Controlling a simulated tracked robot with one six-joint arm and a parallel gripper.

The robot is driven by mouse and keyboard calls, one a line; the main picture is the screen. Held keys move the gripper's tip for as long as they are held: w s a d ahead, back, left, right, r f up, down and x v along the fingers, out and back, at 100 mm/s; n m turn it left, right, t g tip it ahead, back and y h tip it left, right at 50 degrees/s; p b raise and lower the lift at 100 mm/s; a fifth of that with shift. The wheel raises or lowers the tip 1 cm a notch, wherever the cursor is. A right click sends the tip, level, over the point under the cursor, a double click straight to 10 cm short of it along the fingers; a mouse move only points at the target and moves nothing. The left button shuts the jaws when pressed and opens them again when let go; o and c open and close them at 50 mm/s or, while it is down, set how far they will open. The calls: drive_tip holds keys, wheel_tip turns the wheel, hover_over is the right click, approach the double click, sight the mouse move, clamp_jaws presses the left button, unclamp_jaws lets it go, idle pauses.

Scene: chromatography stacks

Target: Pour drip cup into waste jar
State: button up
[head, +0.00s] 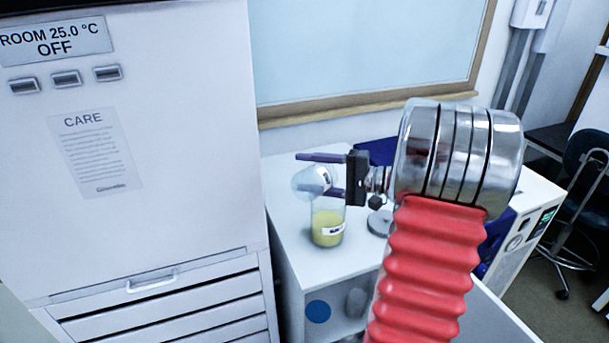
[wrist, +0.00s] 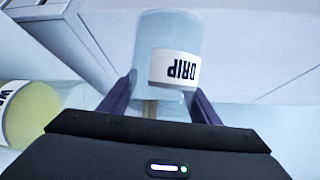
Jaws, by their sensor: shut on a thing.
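My gripper (head: 322,175) is shut on the drip cup (head: 309,181), a small clear cup with a white label. In the wrist view the drip cup (wrist: 168,45) sits between the purple fingers (wrist: 158,100), its label reading DRIP upside down. In the head view the cup is tilted over the mouth of the waste jar (head: 328,222). The jar is clear, stands upright on the white bench and holds yellow-green liquid. The jar (wrist: 30,112) also shows at the left of the wrist view. I cannot tell whether any liquid is left in the cup.
The white bench top (head: 290,225) is clear around the jar's left side. A tall white cabinet (head: 130,180) stands close on the left. A round grey metal base (head: 380,223) stands right of the jar. A framed board (head: 365,50) is on the wall behind.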

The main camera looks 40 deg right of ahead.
drive_tip(key=shift+r, duration=0.1)
drive_tip(key=shift+s+a+r+n+h, duration=0.1)
drive_tip(key=shift+a+n+h, duration=0.1)
drive_tip(key=shift+n, duration=0.35)
drive_tip(key=shift+a+n+h, duration=0.15)
drive_tip(key=shift+n+h, duration=0.05)
drive_tip(key=shift+n, duration=0.35)
drive_tip(key=shift+s+a+r+n+g+h, duration=0.1)
drive_tip(key=shift+a+r+n+g+h, duration=0.15)
drive_tip(key=shift+r+n+h, duration=0.3)
drive_tip(key=shift+a+r+n+g+h, duration=0.15)
drive_tip(key=shift+a+r+n+h, duration=0.15)
drive_tip(key=shift+n, duration=0.45)
drive_tip(key=shift+d+r, duration=0.1)
drive_tip(key=shift+s, duration=0.15)
